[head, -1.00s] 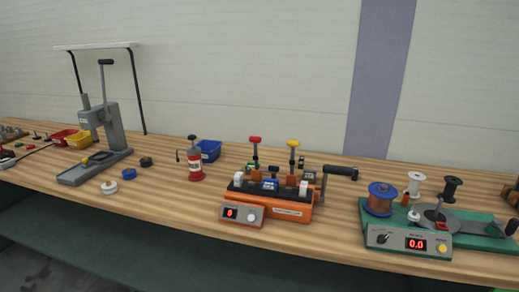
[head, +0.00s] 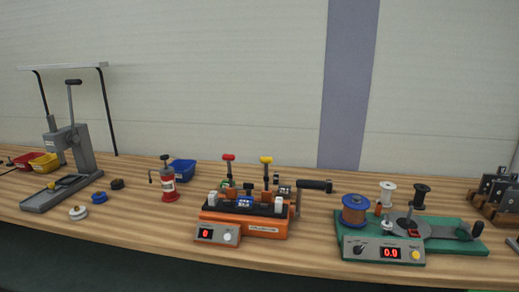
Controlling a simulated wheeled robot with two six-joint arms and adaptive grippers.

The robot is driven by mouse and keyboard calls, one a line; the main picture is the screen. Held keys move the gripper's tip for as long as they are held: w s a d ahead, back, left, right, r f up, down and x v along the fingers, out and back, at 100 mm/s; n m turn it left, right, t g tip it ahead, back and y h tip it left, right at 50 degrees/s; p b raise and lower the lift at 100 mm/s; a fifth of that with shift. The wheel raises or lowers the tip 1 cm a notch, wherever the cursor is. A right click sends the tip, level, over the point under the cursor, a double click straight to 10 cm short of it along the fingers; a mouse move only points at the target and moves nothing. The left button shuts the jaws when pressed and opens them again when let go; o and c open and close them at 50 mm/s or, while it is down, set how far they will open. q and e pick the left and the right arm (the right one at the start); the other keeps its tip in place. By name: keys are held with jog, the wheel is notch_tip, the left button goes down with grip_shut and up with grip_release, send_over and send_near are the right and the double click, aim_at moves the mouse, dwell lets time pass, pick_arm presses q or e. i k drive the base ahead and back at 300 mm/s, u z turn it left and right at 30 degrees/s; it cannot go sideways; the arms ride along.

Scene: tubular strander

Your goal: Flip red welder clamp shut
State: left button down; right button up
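The orange welder (head: 262,229) stands on the wooden bench at the middle of the head view, with a red digital display at its front left. Its red-handled clamp (head: 229,158) stands upright at the left, and its yellow-handled clamp (head: 266,161) stands upright to the right of it. Both handles point up, clear of the welder body. A black crank handle (head: 315,185) sticks out at the welder's right side. Neither of my grippers is in view.
A grey press (head: 78,148) stands further left. A green spooling machine (head: 450,240) with spools stands to the right. The bench front edge is clear.

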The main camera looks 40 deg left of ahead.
aim_at(228, 157)
jog(key=z, duration=1.45)
jog(key=k, duration=1.4)
jog(key=u, duration=1.85)
jog(key=i, duration=0.25)
jog(key=u, duration=0.05)
